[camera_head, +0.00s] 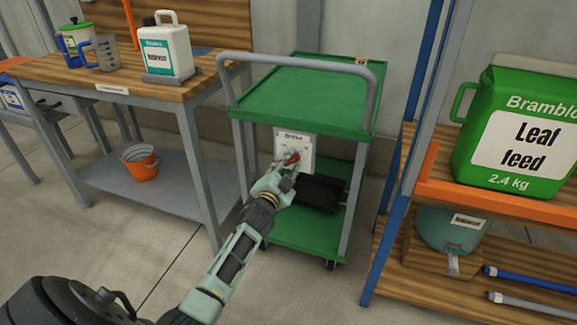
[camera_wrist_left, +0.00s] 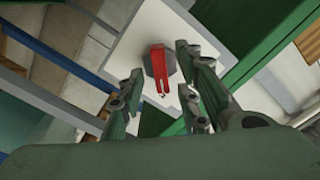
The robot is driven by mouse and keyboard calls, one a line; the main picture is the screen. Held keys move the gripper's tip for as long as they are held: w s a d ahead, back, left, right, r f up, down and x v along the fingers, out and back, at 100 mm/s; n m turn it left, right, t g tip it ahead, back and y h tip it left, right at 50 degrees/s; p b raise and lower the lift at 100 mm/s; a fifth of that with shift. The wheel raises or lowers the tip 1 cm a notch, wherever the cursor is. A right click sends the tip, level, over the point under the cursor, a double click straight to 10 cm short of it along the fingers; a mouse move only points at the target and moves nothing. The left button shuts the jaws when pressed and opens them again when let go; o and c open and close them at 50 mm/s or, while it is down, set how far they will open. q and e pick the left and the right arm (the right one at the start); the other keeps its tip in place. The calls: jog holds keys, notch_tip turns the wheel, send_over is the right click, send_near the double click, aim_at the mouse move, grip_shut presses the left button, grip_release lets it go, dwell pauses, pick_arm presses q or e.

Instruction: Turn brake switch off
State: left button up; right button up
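The brake switch is a red lever on a dark round base, set on a white plate (camera_head: 306,143) at the front of the green cart. The red lever (camera_head: 293,157) shows at my left gripper's fingertips in the head view. In the left wrist view the red lever (camera_wrist_left: 159,72) sits just ahead of the fingers, on the white plate (camera_wrist_left: 128,52). My left gripper (camera_head: 285,170) has its fingers spread apart in the left wrist view (camera_wrist_left: 160,100). The lever's end lies near the gap between them, and contact cannot be told. My right gripper is in neither view.
The green cart (camera_head: 300,95) has a grey push handle, a black box (camera_head: 318,192) on its lower shelf, and wheels. A wooden workbench (camera_head: 110,78) stands left, with an orange bucket (camera_head: 140,161) below. A shelf rack with a green Leaf feed jug (camera_head: 515,130) stands right.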

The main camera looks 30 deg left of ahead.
pick_arm(q)
jog(key=shift+s, duration=0.1)
jog(key=v, duration=1.1)
jog(key=shift+s, duration=0.4)
